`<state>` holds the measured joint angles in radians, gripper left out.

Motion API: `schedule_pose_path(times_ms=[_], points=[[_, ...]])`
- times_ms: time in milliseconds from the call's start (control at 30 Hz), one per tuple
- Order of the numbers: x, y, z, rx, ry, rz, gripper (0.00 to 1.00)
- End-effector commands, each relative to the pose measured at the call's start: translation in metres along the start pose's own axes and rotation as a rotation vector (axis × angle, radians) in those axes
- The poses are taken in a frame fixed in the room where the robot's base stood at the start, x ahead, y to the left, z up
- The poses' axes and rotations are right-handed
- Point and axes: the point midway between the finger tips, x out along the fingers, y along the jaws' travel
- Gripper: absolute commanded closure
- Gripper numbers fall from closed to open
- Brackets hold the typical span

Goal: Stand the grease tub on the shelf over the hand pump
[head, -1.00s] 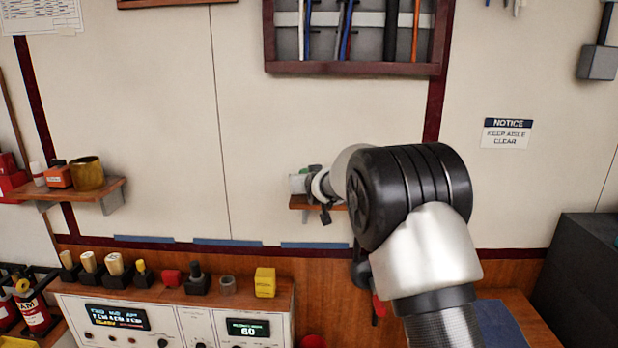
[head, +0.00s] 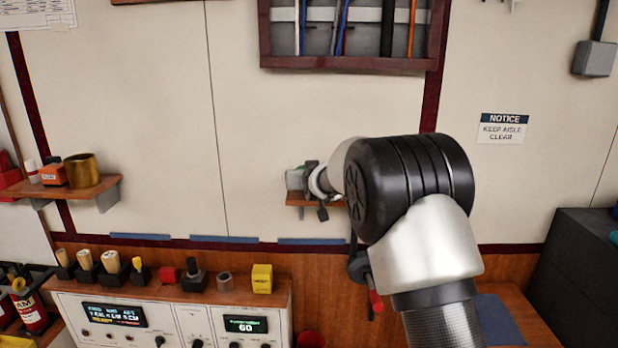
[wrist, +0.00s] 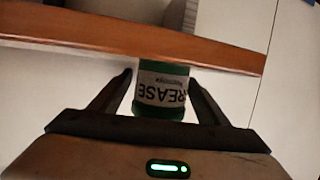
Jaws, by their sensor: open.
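The grease tub (head: 294,180), green with a white label, stands on a small wooden shelf (head: 299,200) on the back wall. In the wrist view the picture is upside down; the tub (wrist: 161,92) has its base at the shelf's brown edge (wrist: 170,47). My gripper (head: 316,182) is at the tub's right side in the head view. In the wrist view its two fingers (wrist: 160,77) are open, one on each side of the tub; whether either touches is unclear. A black device with a red handle (head: 376,301), perhaps the hand pump, shows below the shelf, mostly hidden by my arm.
Another shelf (head: 108,188) at left holds a brass-coloured cup (head: 81,171) and an orange box (head: 53,174). A control console (head: 180,318) with several small items on top stands below. A cable rack (head: 350,62) hangs above. The wall left of the tub is clear.

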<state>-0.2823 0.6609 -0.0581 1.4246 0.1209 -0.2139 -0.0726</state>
Motion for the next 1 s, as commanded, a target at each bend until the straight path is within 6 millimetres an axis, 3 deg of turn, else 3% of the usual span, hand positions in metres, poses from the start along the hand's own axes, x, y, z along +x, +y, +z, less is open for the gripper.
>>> schedule_pose_path(times_ms=[400, 867, 967, 1000], points=[[-0.086, 0.0, 0.002, 0.0, 0.002, -0.001, 0.31], [-0.124, 0.007, 0.0, 0.006, -0.021, 0.004, 0.31], [-0.161, 0.022, 0.001, 0.021, -0.086, 0.011, 0.31], [-0.184, 0.03, 0.004, 0.029, -0.127, 0.016, 0.31]])
